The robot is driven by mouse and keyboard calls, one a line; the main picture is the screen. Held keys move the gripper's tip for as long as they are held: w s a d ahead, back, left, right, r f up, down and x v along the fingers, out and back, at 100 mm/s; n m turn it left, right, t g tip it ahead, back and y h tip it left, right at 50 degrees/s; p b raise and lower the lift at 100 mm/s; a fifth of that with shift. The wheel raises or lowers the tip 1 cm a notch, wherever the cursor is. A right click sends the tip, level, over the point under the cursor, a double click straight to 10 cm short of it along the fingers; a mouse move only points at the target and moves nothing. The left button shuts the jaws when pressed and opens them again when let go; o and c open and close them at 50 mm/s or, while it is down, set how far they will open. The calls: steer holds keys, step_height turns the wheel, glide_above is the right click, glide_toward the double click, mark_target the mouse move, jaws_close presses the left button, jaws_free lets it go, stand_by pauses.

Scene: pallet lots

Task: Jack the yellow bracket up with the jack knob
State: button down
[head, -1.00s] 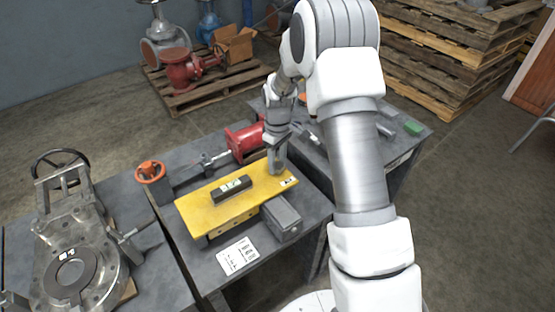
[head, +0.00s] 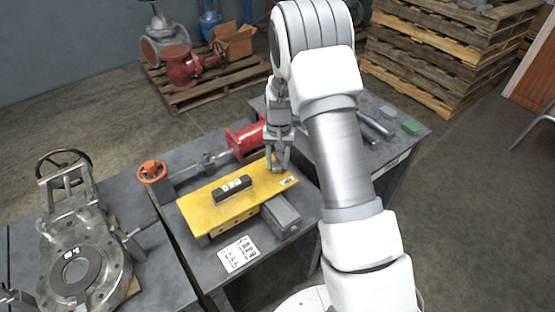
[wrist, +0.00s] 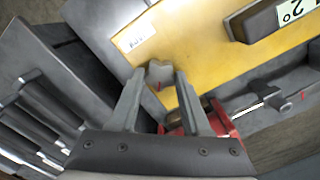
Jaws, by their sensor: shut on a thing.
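The yellow bracket (head: 215,210) is a flat plate on the bench, with a dark block with a white label (head: 233,188) lying on it. My gripper (head: 278,168) points down at the bracket's far right corner. In the wrist view my gripper (wrist: 160,82) has its two fingers on either side of the small grey jack knob (wrist: 160,72), which has a red mark. It is shut on the knob. The yellow bracket (wrist: 205,60) fills the upper middle there. The block's label (wrist: 293,10) appears to read 2°. What lies under the bracket is mostly hidden.
A grey box-shaped bar (head: 281,214) stands at the bracket's front right. A large metal valve (head: 75,250) is on the left bench. A printed sheet (head: 238,254) lies in front.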

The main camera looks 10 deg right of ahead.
steer(key=m+p, duration=0.1)
steer(key=m, duration=0.2)
steer(key=shift+m, duration=0.4)
steer(key=m+p, duration=0.1)
steer(key=m, duration=0.2)
steer(key=shift+r+m, duration=0.1)
steer(key=shift+m, duration=0.2)
steer(key=m+p, duration=0.1)
steer(key=m, duration=0.2)
steer(key=shift+m, duration=0.3)
steer(key=m+p, duration=0.2)
steer(key=m, duration=0.2)
steer(key=shift+m, duration=0.3)
steer(key=m+p, duration=0.1)
steer(key=m, duration=0.2)
steer(key=shift+m+p, duration=0.3)
steer(key=m+p, duration=0.2)
steer(key=m, duration=0.2)
steer(key=shift+s, duration=0.1)
steer(key=m+p, duration=0.1)
steer(key=m, duration=0.3)
steer(key=shift+p, duration=0.3)
steer(key=shift+m+p, duration=0.55)
steer(key=shift+m, duration=1.05)
steer(key=shift+f+m, duration=0.2)
steer(key=shift+m, duration=0.1)
